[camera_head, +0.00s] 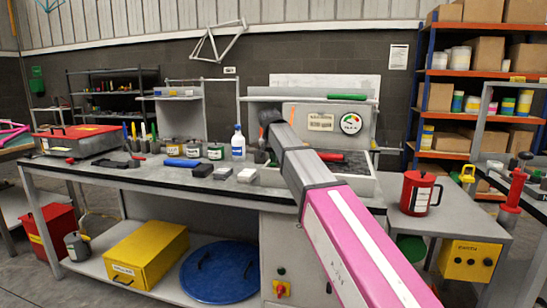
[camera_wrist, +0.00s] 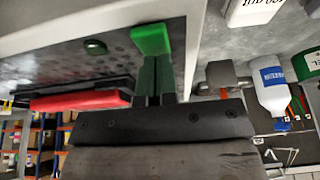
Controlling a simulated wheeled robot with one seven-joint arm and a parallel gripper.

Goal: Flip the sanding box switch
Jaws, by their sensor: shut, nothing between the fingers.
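The sanding box (camera_head: 300,119) is a pale grey unit on the right part of the long bench, with a label and a round gauge (camera_head: 351,123) on its back panel.
A red block (camera_wrist: 80,101) and a small green oval piece (camera_wrist: 95,47) show near the fingers. A white bottle (camera_head: 238,143), jars and sanding blocks (camera_head: 203,170) stand on the bench left of the arm. A red canister (camera_head: 417,193) stands on the right table.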

